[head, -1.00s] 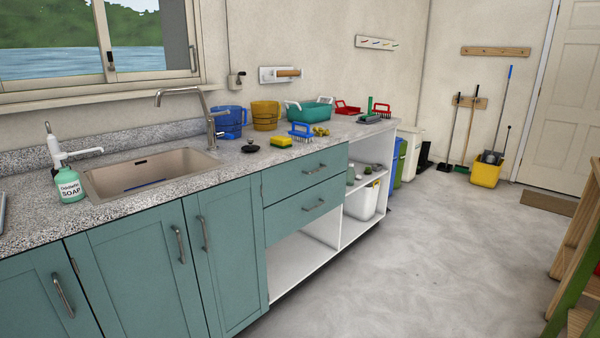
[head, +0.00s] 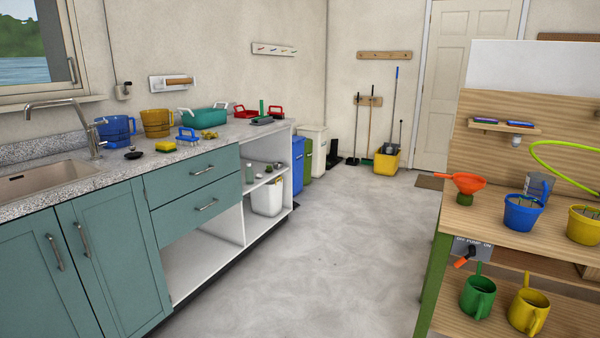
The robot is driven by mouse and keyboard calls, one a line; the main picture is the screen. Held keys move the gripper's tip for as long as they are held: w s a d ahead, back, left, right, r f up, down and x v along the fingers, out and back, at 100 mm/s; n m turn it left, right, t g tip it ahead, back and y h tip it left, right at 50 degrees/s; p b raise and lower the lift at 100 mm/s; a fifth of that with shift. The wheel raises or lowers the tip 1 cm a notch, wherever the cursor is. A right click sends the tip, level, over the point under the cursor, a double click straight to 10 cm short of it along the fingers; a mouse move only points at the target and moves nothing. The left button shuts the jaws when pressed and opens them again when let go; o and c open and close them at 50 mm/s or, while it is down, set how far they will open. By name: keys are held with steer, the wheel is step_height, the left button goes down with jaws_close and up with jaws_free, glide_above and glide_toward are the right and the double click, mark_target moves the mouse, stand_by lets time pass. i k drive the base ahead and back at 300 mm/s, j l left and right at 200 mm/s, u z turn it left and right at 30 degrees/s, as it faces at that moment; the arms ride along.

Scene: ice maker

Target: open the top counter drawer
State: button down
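The top counter drawer (head: 190,176) is a teal front with a horizontal metal handle (head: 203,170), set just under the speckled countertop. It is shut, flush with the cabinet. A second teal drawer (head: 196,206) with a similar handle sits directly below it and is also shut. My gripper does not show in the head view, so I cannot see its position or state.
An open white shelf unit (head: 267,162) lies right of the drawers. Teal cupboard doors (head: 110,260) are at left, under the sink (head: 45,178). A wooden workbench (head: 570,265) with pots stands at right. The grey floor (head: 310,265) between is clear.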

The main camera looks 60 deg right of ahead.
mark_target(162, 185)
steer(key=i+l+z, duration=0.1)
steer(key=l+z, duration=0.2)
steer(key=z, duration=0.15)
steer(key=i+l+z, duration=0.2)
steer(key=z, duration=0.25)
steer(key=i+l+z, duration=0.2)
steer(key=z, duration=0.25)
steer(key=i+l, duration=0.2)
